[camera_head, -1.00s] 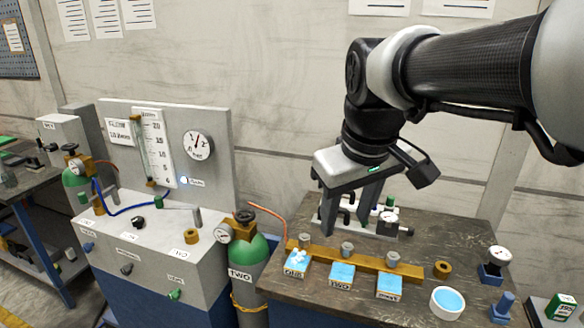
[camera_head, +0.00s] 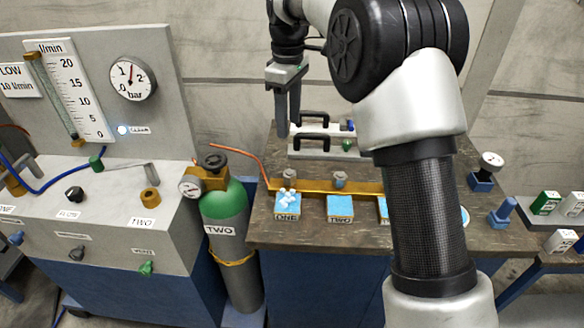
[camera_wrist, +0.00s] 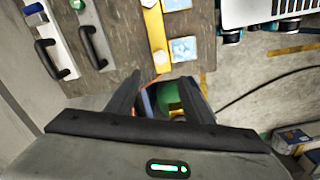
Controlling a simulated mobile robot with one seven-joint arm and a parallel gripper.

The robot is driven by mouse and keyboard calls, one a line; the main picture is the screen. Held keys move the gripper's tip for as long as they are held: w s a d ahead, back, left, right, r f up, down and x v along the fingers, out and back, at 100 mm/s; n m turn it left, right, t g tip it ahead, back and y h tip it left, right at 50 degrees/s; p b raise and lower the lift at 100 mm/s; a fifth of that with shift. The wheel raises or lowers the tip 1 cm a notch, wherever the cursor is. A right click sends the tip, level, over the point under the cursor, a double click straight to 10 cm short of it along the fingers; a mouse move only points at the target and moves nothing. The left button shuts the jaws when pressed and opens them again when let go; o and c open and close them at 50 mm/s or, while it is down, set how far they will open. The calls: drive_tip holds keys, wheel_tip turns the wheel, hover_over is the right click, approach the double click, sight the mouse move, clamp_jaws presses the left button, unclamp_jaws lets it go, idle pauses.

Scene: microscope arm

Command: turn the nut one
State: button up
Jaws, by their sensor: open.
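Nut one appears to be the grey nut (camera_head: 291,180) on the brass bar (camera_head: 318,187), behind the blue-topped block labelled ONE (camera_head: 288,207). In the wrist view a grey nut (camera_wrist: 160,56) sits near the bar's lower end, beside a blue-topped block (camera_wrist: 183,48). My gripper (camera_head: 288,130) hangs fingers down above the back of the bench, behind the bar. In the wrist view my gripper (camera_wrist: 160,92) is open and nothing is held between its fingers. The green cylinder (camera_wrist: 168,98) shows below, through the gap.
A second grey nut (camera_head: 340,180) stands behind the block labelled TWO (camera_head: 340,213). Black handles (camera_head: 313,146) rise near my fingers. The green cylinder marked TWO (camera_head: 225,215) stands left of the bench. A gauge panel (camera_head: 160,60) is farther left. My arm hides the bar's right end.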

sight(289, 173)
wheel_tip(289, 173, down, 17)
drive_tip(key=shift+r+b, duration=0.1)
drive_tip(key=shift+b, duration=0.95)
drive_tip(key=c, duration=1)
drive_tip(key=shift+c, duration=0.2)
